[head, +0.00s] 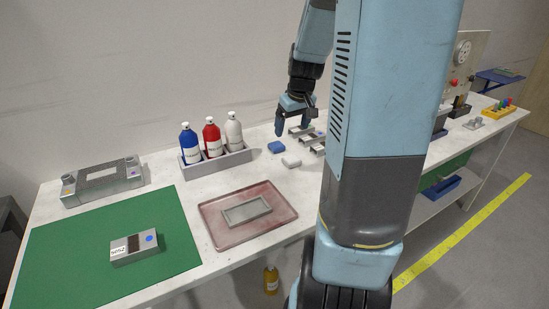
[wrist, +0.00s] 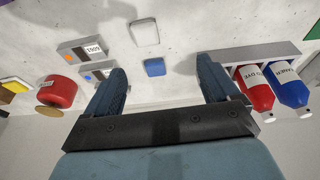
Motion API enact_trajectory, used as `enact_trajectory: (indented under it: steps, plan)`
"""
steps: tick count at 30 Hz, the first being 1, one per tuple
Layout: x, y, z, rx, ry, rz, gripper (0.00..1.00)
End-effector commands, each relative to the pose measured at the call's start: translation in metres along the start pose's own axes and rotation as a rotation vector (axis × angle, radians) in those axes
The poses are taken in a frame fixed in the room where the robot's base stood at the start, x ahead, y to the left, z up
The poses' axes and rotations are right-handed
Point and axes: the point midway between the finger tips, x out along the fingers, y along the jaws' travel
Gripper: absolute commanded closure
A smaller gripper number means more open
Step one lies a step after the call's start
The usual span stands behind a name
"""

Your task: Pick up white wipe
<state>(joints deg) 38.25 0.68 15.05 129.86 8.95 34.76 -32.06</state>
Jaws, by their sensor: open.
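The white wipe (head: 291,162) is a small pale block lying flat on the white bench top. In the wrist view it shows as a white rounded rectangle (wrist: 144,32) near the top centre. A blue wipe (head: 276,147) lies beside it; in the wrist view this blue block (wrist: 154,67) sits between the wipe and my gripper. My gripper (head: 292,121) is open and empty, held above the bench behind the wipes. In the wrist view its two fingers (wrist: 160,85) stand wide apart, with bare bench and the blue block between them.
A grey rack (head: 225,162) holds blue, red and white bottles left of the gripper. Grey labelled blocks (wrist: 87,50) lie close on the other side. A reddish tray (head: 278,208) with a grey dish sits in front. A green mat (head: 70,258) carries a grey block.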

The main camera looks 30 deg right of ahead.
Motion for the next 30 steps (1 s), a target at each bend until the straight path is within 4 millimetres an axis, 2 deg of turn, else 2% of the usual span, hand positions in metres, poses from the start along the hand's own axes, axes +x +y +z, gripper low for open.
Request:
enact_trajectory:
  steps: [1,4,9,24,30]
  plan:
    - [0.01,0.009,-0.001,0.006,-0.005,-0.008,0.12]
    - [0.022,0.021,-0.003,0.01,-0.006,-0.019,0.12]
    - [0.034,0.029,-0.005,0.01,-0.006,-0.027,0.12]
    - [0.102,0.026,-0.004,0.008,-0.008,-0.029,0.12]
    - [0.116,0.027,-0.004,0.008,-0.006,-0.027,0.12]
